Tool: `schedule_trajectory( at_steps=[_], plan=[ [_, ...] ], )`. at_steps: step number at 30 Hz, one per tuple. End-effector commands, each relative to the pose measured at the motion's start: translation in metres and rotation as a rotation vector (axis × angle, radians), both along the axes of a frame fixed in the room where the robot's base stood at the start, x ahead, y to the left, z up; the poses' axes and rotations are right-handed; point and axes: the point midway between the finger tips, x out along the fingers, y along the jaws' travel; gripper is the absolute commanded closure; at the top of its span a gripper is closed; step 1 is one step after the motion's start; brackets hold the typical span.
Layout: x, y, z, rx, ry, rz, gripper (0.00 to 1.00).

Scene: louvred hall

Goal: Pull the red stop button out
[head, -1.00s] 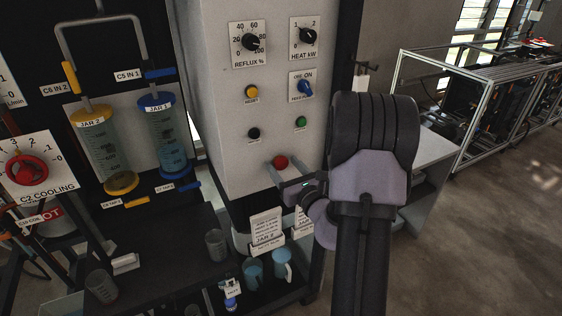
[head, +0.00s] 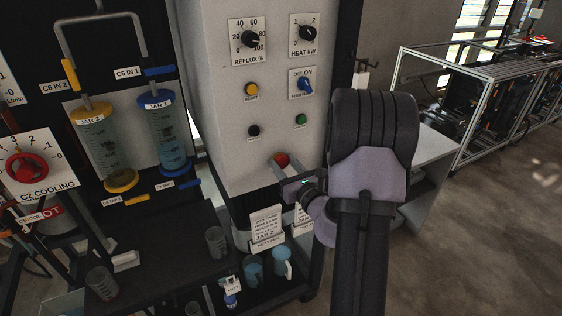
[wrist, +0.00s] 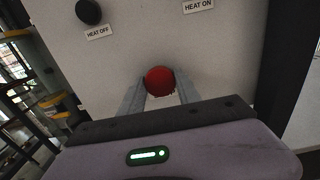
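The red stop button (head: 282,159) is on the lower part of the pale panel front. It also shows in the wrist view (wrist: 159,80) as a round red cap between my two fingers. My gripper (head: 284,164) is open, with one grey finger on each side of the button. In the wrist view my gripper (wrist: 159,90) has its fingertips close beside the cap; whether they touch it I cannot tell. The button's base is hidden behind the cap and the gripper body.
Above the button are a black heat-off button (head: 254,131), a green button (head: 301,119), a yellow button (head: 252,89), a blue switch (head: 305,86) and two black knobs. A shelf with cups (head: 253,271) and label cards (head: 266,227) is below.

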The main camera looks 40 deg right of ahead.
Motion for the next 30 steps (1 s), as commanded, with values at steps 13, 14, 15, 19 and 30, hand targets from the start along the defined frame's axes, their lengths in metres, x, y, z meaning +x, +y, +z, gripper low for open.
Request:
schedule_trajectory(
  at_steps=[13,14,15,19,30],
  plan=[
    [-0.003,0.0,0.0,0.0,-0.001,0.0,0.36],
    [-0.006,0.001,-0.001,0.0,-0.001,-0.001,0.36],
    [-0.013,0.002,-0.002,0.0,0.0,-0.001,0.36],
    [-0.035,0.007,-0.002,0.0,0.0,-0.002,0.36],
    [-0.068,0.016,0.0,0.0,0.0,0.001,0.36]
  ],
)
